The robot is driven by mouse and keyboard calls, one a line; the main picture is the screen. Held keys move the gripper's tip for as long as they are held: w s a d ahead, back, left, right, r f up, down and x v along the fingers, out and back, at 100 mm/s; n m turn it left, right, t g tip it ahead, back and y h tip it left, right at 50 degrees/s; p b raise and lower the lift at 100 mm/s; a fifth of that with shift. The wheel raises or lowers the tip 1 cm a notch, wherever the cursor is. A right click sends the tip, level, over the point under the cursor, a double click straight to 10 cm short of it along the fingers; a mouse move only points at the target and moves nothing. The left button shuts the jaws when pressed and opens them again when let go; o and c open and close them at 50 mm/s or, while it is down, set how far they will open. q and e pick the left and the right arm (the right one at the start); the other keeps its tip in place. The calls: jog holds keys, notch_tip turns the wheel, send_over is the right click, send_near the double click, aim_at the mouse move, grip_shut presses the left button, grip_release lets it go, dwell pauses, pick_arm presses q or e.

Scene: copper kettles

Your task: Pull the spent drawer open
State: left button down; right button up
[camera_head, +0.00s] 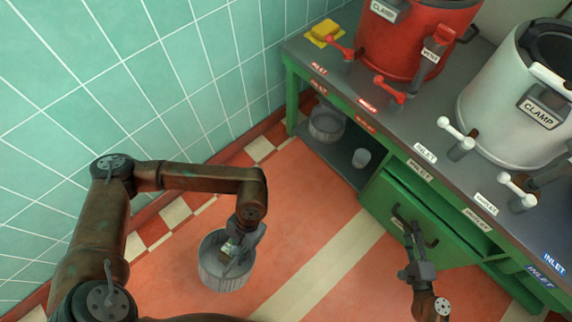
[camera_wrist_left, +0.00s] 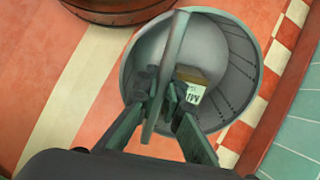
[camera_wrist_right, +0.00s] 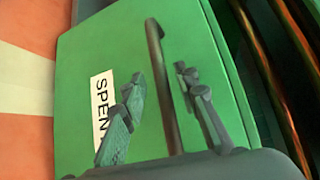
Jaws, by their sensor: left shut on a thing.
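The green spent drawer (camera_wrist_right: 75,90) fills much of the right wrist view, with a white label reading "SPEN" in part. Its front shows in the head view (camera_head: 385,205) below the counter. Its dark bar handle (camera_wrist_right: 162,75) runs between the parted fingers of my right gripper (camera_wrist_right: 165,95), one finger on each side, with visible gaps. The right gripper (camera_head: 408,235) is at the drawer front. My left gripper (camera_head: 232,248) is shut on the handle (camera_wrist_left: 176,45) of a grey metal bucket (camera_head: 218,278). A small labelled block (camera_wrist_left: 192,88) is inside the bucket.
The grey counter (camera_head: 400,135) carries a red urn (camera_head: 400,40), a white urn (camera_head: 500,100) and a yellow sponge (camera_head: 323,32). Floor between bucket and drawer is clear.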

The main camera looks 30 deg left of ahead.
jog(key=shift+w+a, duration=0.1)
jog(key=shift+w, duration=0.15)
jog(key=shift+f, duration=0.1)
jog(key=shift+c, duration=0.7)
jog(key=shift+s, duration=0.15)
grip_shut()
